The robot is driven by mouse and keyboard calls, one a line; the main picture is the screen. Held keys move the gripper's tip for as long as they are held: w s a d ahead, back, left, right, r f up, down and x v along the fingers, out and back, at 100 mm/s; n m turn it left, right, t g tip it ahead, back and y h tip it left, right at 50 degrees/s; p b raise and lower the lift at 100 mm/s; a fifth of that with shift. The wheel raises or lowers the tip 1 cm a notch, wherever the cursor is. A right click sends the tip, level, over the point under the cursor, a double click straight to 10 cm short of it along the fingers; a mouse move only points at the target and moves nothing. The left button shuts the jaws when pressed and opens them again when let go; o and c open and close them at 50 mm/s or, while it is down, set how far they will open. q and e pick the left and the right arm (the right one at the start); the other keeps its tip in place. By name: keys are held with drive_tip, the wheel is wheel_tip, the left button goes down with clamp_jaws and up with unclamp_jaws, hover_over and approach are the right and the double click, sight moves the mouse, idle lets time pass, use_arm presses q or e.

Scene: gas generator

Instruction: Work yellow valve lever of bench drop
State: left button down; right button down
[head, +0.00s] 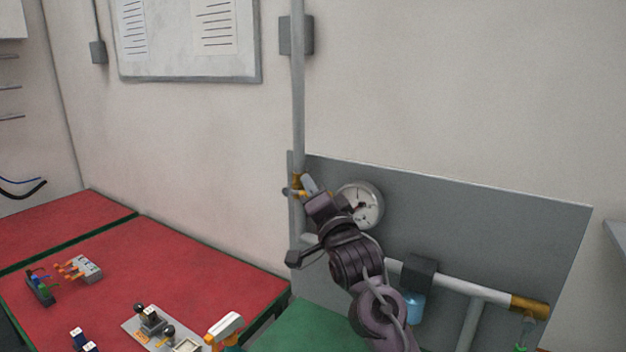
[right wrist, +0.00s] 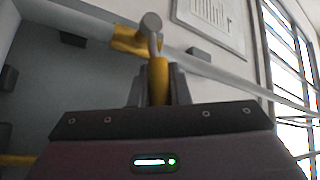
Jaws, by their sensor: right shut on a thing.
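The yellow valve lever (right wrist: 158,80) stands between the two fingers of my right gripper (right wrist: 157,88) in the right wrist view. The gripper is shut on the lever. The valve's yellow body (right wrist: 130,41) sits on the grey pipe just beyond, with a grey round-ended stem (right wrist: 150,22). In the head view the valve (head: 297,181) is on the vertical pipe at the grey panel's left edge. My right gripper (head: 306,188) reaches it from the lower right and partly hides the lever. My left gripper is not in view.
A round gauge (head: 361,205) is on the grey panel (head: 480,220), close to the right of my arm. A red-topped bench (head: 200,262) with several small parts stands at left.

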drive_tip(key=n+g+p, duration=0.1)
drive_tip(key=p, duration=0.1)
drive_tip(key=r+g+p, duration=0.1)
drive_tip(key=p, duration=0.2)
drive_tip(key=a+r+n+g+p, duration=0.1)
drive_tip(key=p, duration=0.1)
drive_tip(key=shift+w+r+n+h+p, duration=0.2)
drive_tip(key=shift+w+n+h+p, duration=0.1)
drive_tip(key=shift+h+p, duration=0.1)
drive_tip(key=shift+n+g+p, duration=0.3)
drive_tip(key=shift+g+p, duration=0.1)
drive_tip(key=shift+p, duration=0.3)
drive_tip(key=shift+f, duration=0.1)
drive_tip(key=c, duration=1.4)
unclamp_jaws()
drive_tip(key=shift+w, duration=0.1)
drive_tip(key=shift+o, duration=0.2)
drive_tip(key=shift+s+d+b, duration=0.15)
drive_tip(key=shift+s+b, duration=0.3)
drive_tip(key=shift+s, duration=0.1)
drive_tip(key=b+v, duration=0.3)
drive_tip(key=v, duration=0.3)
drive_tip(key=shift+s, duration=0.35)
